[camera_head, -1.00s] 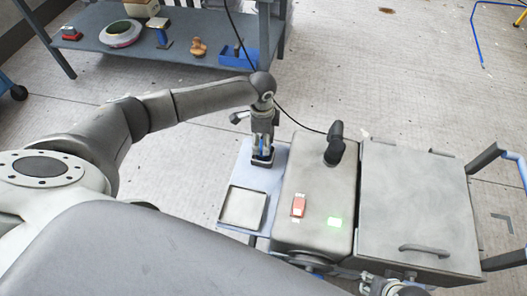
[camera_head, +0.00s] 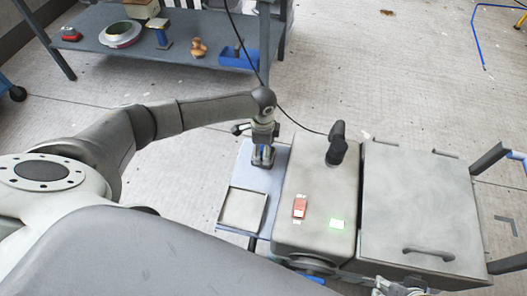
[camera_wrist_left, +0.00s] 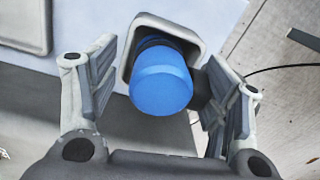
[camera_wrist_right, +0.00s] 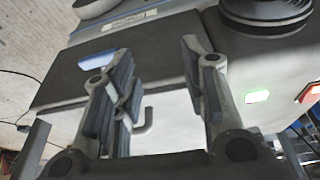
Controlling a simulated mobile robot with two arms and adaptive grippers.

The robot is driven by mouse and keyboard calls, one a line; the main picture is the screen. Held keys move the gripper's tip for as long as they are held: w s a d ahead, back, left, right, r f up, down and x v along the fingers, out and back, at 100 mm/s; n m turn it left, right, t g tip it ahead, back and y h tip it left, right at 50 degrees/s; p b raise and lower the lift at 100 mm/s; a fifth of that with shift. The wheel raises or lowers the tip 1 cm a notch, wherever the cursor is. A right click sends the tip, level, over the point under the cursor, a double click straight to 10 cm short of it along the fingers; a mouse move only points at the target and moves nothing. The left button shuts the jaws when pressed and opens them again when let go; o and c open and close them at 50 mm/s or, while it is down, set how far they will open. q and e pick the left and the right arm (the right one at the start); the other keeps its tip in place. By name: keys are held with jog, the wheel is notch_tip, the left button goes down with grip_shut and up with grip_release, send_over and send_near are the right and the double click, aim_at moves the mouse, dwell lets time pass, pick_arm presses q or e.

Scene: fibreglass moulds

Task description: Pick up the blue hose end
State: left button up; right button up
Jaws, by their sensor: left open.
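The blue hose end (camera_wrist_left: 160,82) is a rounded blue cylinder with a dark part behind it, seated in a grey square-rimmed holder (camera_wrist_left: 198,42) in the left wrist view. My left gripper (camera_wrist_left: 162,92) is open, one finger on either side of the hose end. Gaps show between the fingers and the blue surface. In the head view my left gripper (camera_head: 263,160) points down over the pale blue panel (camera_head: 268,181) and largely hides the hose end. My right gripper (camera_wrist_right: 155,90) is open and empty in its wrist view, over a grey lidded box (camera_head: 418,205).
A grey machine housing (camera_head: 318,190) with a red switch (camera_head: 299,207), a lit green button (camera_head: 337,224) and a black upright fitting (camera_head: 336,143) stands right of the panel. A square tray (camera_head: 243,209) lies nearer. A shelf table (camera_head: 180,45) with several objects stands behind.

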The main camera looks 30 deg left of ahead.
pick_arm(q)
jog(key=shift+c, duration=0.5)
jog(key=c, duration=1.1)
jog(key=shift+r, duration=0.15)
jog(key=shift+r, duration=0.15)
notch_tip(320, 180, up, 3)
jog(key=shift+f+p, duration=0.15)
jog(key=shift+p, duration=0.6)
jog(key=s+d+r+p, duration=0.1)
jog(key=s+d+r, duration=0.1)
jog(key=d+r, duration=0.1)
jog(key=s+d+r+p, duration=0.2)
jog(key=d+r, duration=0.1)
jog(key=d, duration=0.2)
jog(key=s+d+r+p, duration=0.1)
jog(key=s+d+r, duration=0.1)
jog(key=d+r, duration=0.1)
jog(key=shift+s+d+r, duration=0.4)
jog(key=shift+d, duration=0.25)
pick_arm(e)
notch_tip(320, 180, down, 20)
jog(key=s+g, duration=0.1)
jog(key=s, duration=0.1)
jog(key=shift+r, duration=0.2)
